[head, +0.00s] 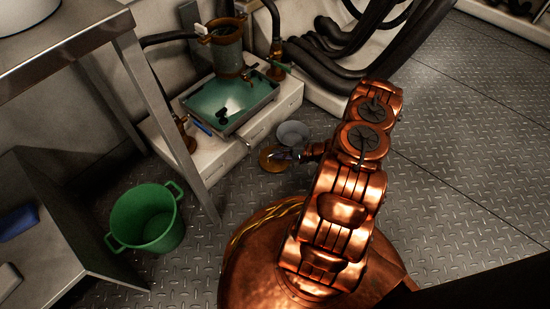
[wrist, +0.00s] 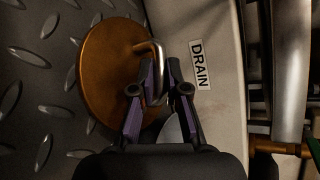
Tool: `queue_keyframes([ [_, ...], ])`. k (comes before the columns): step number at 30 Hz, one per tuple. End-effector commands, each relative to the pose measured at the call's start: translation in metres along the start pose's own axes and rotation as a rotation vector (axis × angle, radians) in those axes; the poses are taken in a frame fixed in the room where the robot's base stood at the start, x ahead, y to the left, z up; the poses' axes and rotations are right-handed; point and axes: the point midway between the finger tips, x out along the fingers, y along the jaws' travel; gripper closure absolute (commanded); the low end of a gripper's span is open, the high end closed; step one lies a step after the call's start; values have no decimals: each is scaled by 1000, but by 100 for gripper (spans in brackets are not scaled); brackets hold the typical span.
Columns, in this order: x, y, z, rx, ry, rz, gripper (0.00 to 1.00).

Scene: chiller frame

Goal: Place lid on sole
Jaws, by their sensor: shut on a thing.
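The lid (wrist: 108,70) is an orange-brown disc with a bent metal handle (wrist: 157,65). My gripper (wrist: 163,72) is shut on that handle. In the head view the lid (head: 270,161) shows low in front of the white base, with my gripper (head: 287,155) at its right side. I cannot tell whether the lid touches the floor. No part is marked as the sole; the low white base (head: 233,160) may be it. In the wrist view this base (wrist: 222,100) carries a DRAIN label, just right of my fingers.
A grey round piece (head: 293,132) is close behind the lid. A green tray (head: 212,122) and an orange-brown pot (head: 228,60) stand on the base. Black hoses (head: 335,75) run behind. A metal table (head: 65,55) and green bucket (head: 140,238) are left. Floor at right is clear.

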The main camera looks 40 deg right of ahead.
Motion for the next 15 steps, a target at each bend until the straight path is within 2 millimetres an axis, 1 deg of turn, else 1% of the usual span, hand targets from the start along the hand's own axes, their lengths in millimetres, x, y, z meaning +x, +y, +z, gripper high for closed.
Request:
queue_keyframes([
  [1,5,-1,-3,-2,0,0,100],
  [7,12,-7,-7,-1,1,-1,100],
  [10,19,-9,-10,-2,0,-1,100],
  [15,27,13,-19,1,1,-2,100],
])
